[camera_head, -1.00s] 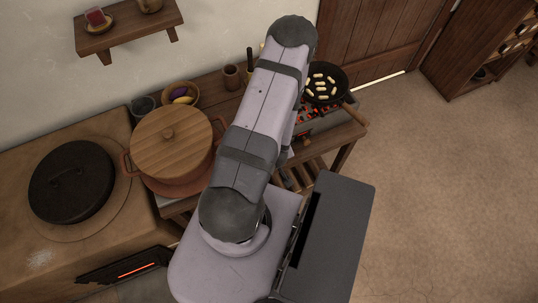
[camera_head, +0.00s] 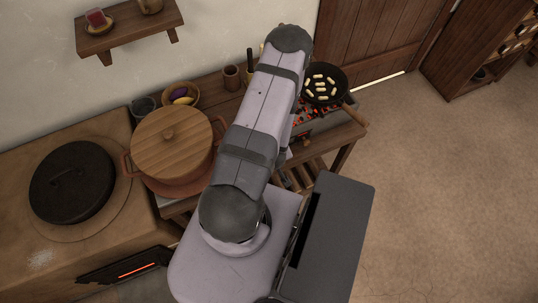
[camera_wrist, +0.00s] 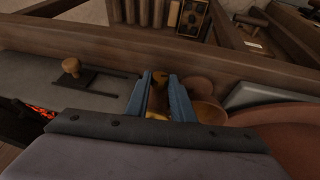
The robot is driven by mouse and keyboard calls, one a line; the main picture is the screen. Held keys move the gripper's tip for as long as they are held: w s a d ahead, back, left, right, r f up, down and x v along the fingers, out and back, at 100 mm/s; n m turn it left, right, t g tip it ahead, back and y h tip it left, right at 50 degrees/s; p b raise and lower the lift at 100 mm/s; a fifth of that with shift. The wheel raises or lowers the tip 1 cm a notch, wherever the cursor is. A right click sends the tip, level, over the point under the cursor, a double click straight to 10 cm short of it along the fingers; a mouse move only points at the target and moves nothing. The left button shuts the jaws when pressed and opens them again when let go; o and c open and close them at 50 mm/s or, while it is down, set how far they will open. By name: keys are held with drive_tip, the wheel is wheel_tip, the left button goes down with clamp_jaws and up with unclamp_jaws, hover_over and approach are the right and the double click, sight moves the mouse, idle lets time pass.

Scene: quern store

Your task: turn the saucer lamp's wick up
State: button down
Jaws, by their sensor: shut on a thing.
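My gripper (camera_wrist: 160,98) shows in the wrist view as two blue fingers. It is shut on a small brass-coloured thing (camera_wrist: 157,108), mostly hidden between the fingers. A darker rounded part shows at the fingertips. I cannot tell for sure that this is the saucer lamp or its wick, and no flame shows there. In the head view my own arm hides the gripper and what it holds.
A brown bowl (camera_wrist: 209,113) stands close right of the fingers. A wooden knob (camera_wrist: 71,66) rises from a grey slotted plate at left, with embers below. The head view shows a lidded pot (camera_head: 170,143) and a black pan (camera_head: 324,83).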

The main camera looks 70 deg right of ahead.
drive_tip(key=shift+w+a+f+n+g+h+b, duration=0.25)
drive_tip(key=shift+g+h+b, duration=0.25)
drive_tip(key=shift+h+b, duration=0.5)
drive_tip(key=shift+r+g+b, duration=0.15)
drive_tip(key=shift+g+b, duration=0.25)
drive_tip(key=shift+b, duration=0.1)
drive_tip(key=shift+d, duration=0.1)
drive_tip(key=c, duration=1.5)
unclamp_jaws()
drive_tip(key=shift+c, duration=0.2)
drive_tip(key=shift+s+r+p, duration=0.1)
drive_tip(key=shift+p, duration=0.35)
